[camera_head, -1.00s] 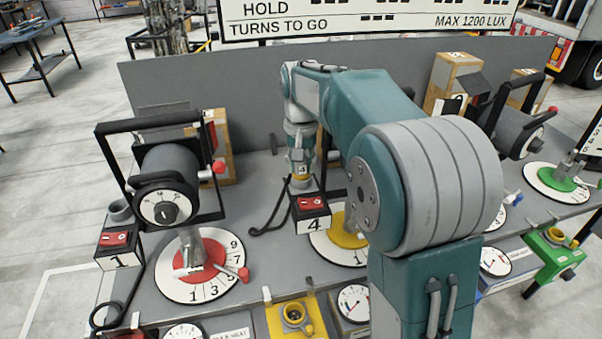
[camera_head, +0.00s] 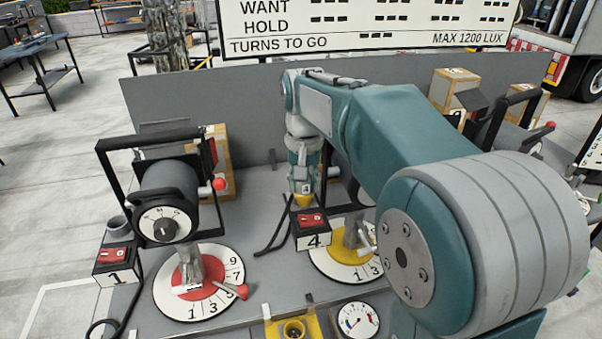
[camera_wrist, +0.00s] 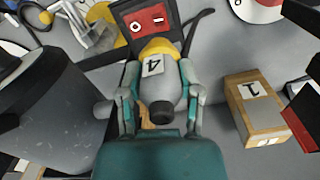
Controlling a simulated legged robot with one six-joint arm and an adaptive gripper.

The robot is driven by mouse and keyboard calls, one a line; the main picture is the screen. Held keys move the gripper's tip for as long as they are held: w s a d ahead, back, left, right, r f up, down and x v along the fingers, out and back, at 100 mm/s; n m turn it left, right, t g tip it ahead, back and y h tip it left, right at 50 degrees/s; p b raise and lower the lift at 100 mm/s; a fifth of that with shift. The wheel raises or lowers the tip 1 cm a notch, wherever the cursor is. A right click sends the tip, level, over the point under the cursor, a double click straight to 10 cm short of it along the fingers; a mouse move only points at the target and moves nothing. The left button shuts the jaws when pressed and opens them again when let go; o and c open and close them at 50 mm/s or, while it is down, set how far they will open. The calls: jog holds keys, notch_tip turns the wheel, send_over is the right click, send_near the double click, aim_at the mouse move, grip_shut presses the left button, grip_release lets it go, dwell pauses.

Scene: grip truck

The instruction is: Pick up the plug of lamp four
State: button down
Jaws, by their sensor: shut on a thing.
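The plug of lamp four (camera_wrist: 165,90) is grey with a yellow collar and a white "4" label. In the wrist view it sits between the two fingers of my gripper (camera_wrist: 160,75), which is shut on it. In the head view my gripper (camera_head: 303,185) points down at the bench, with the plug's yellow part (camera_head: 303,200) just below it. The red switch box labelled 4 (camera_head: 312,222) stands right in front, and a black cable runs beside it. Lamp four's yellow dial (camera_head: 338,250) shows beside the box; my arm hides most of the lamp.
Lamp one (camera_head: 165,215), with its red dial and switch box (camera_head: 116,258), stands to the left. A cardboard box labelled 1 (camera_wrist: 258,108) is right of my gripper in the wrist view. A grey panel (camera_head: 240,110) closes the bench's back. A yellow socket (camera_head: 293,330) is at the front.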

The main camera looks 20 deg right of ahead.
jog(key=s+a, duration=0.1)
jog(key=s, duration=1.1)
jog(key=shift+s+a+r, duration=0.3)
jog(key=shift+a+r, duration=0.1)
jog(key=shift+r, duration=0.05)
jog(key=shift+f, duration=0.1)
